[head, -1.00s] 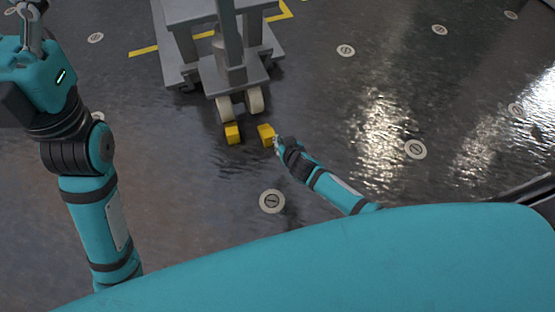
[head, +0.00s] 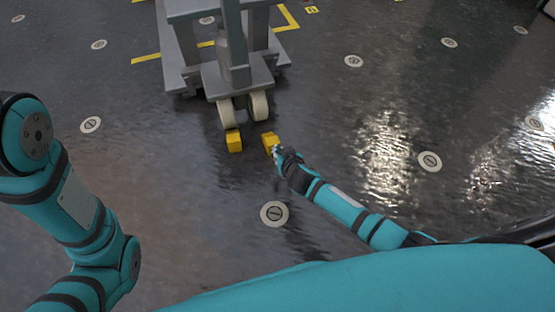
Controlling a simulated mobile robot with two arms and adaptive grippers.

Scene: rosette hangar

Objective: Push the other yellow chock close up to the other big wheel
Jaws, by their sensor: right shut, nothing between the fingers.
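The right yellow chock (head: 268,139) lies on the floor in front of the right big wheel (head: 259,105) of the grey stand, with a small strip of floor between them. The left yellow chock (head: 234,142) sits up against or very near the left big wheel (head: 226,112). My right gripper (head: 275,152) is shut and empty, at the near side of the right chock. Its tips look to be touching the chock or very near it; I cannot tell which. My left gripper is out of view; only its arm shows at the left edge.
The grey stand (head: 183,76) rises behind the chocks. Yellow tape lines (head: 145,58) mark the floor around it. Round floor discs (head: 274,214) are set in the dark, shiny floor. The floor right of the chocks is clear.

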